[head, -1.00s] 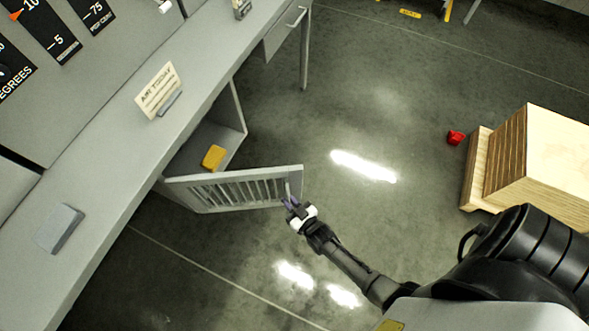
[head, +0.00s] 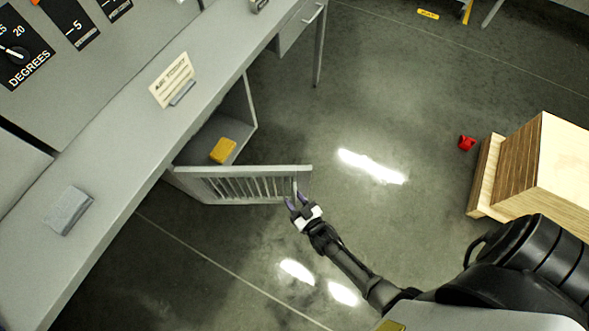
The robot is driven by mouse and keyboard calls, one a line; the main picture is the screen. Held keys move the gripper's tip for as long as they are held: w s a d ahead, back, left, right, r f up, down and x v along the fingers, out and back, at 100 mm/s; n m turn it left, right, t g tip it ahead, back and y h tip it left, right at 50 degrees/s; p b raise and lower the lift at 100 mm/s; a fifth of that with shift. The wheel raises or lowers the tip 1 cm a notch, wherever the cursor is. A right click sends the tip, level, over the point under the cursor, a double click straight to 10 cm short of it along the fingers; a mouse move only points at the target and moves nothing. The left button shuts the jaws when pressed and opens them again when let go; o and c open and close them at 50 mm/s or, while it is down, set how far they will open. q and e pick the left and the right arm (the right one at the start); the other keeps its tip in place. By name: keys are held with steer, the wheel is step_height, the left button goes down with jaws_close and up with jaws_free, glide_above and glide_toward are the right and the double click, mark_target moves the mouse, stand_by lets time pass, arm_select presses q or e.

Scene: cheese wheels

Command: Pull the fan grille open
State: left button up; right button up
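The fan grille (head: 240,172) is a grey slatted door on the front of the grey console. It stands swung well out from the opening, with its free end to the right. A small upright handle (head: 295,187) is near that free end. My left gripper is not in view.
A yellow block (head: 223,150) sits inside the open compartment. The console top (head: 125,170) runs along the left. A wooden crate (head: 560,165) stands at right, with a red object (head: 466,143) on the floor beside it. The floor between is clear.

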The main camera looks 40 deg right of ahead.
steer(key=s+a+p, duration=0.1)
steer(key=s, duration=1.2)
steer(key=shift+s+p, duration=0.4)
